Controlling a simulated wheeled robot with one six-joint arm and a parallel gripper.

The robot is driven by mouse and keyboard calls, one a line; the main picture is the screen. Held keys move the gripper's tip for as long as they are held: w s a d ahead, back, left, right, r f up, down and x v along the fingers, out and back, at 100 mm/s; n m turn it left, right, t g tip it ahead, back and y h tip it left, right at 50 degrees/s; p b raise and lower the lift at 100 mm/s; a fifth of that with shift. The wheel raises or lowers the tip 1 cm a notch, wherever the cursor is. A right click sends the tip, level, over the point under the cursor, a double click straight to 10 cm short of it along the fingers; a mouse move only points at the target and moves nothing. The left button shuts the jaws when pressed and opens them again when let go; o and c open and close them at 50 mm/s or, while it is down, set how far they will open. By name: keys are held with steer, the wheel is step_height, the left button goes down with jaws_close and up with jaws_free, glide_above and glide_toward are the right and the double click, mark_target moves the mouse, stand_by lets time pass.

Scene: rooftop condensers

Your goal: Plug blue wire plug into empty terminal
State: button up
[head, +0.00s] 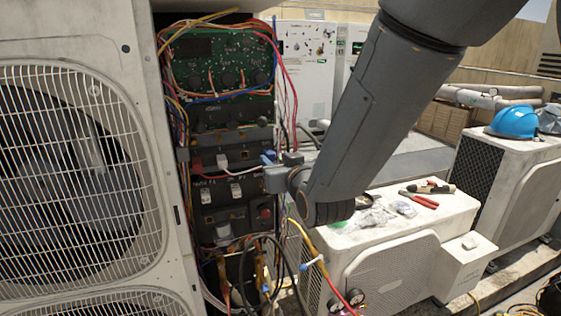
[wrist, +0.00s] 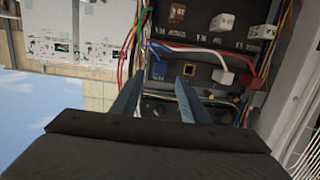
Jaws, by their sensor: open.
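My gripper (head: 270,170) is in front of the open electrical panel. In the wrist view its two fingers (wrist: 163,86) are spread apart with a gap between them. The blue wire plug (wrist: 159,69) shows just beyond and between the fingertips, at the panel face; I cannot tell whether the fingers touch it. It also shows as a small blue patch beside my gripper in the head view (head: 268,157). The empty terminal (wrist: 188,70), a square gold-rimmed socket, is just right of it in the wrist view. A white plug (wrist: 222,76) and a red plug (wrist: 250,82) sit farther right.
Loose wires (head: 287,80) hang along the panel's right side, close to my arm. A large fan unit (head: 75,170) stands left of the panel. A low white condenser (head: 400,240) with pliers (head: 420,200) on top stands at right.

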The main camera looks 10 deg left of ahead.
mark_target(272, 155)
steer(key=shift+p+x, duration=0.95)
steer(key=shift+x, duration=2.25)
jaws_close()
